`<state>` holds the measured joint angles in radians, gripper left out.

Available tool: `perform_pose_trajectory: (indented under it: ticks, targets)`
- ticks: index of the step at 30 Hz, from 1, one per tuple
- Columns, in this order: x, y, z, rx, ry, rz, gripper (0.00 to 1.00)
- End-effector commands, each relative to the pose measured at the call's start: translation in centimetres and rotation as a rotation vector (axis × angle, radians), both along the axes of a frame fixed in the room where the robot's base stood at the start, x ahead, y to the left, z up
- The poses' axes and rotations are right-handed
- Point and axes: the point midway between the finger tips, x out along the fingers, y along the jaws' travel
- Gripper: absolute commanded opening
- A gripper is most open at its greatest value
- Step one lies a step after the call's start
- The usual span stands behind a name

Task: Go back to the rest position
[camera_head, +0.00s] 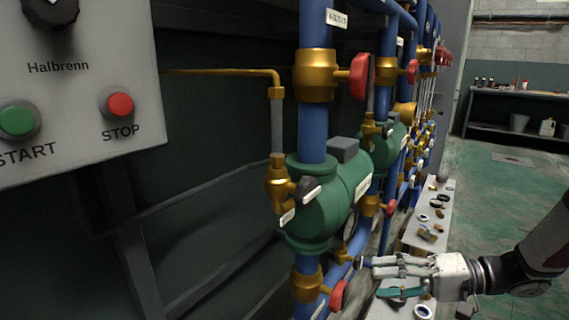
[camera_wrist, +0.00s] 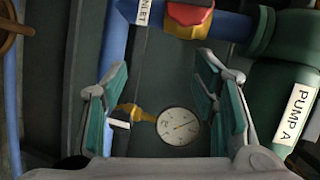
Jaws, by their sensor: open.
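My gripper (camera_head: 378,277) reaches in from the right in the head view, low beside the blue pipes. In the wrist view its two teal-padded fingers (camera_wrist: 163,80) stand wide apart, with nothing held between them. A round white pressure gauge (camera_wrist: 178,126) on a brass fitting (camera_wrist: 134,113) shows between the fingers, in front of the palm. I cannot tell whether any finger touches it.
Green pump (camera_head: 325,205) and blue pipes (camera_head: 313,140) with red valve handles (camera_head: 361,76) stand just left of my gripper. A bench (camera_head: 432,205) with small parts is behind it. A control panel (camera_head: 75,75) is at left. Open floor (camera_head: 490,205) lies at right.

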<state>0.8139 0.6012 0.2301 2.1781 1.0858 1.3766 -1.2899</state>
Motion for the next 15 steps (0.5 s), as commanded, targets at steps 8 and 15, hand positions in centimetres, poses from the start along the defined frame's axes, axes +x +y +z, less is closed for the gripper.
perform_pose_trajectory:
  ticks: [8,15]
  targets:
    - [-7.5,5.7,4.6,-0.283,0.163,0.259,0.54]
    - [-14.4,7.6,7.0,-0.568,0.270,0.366,0.54]
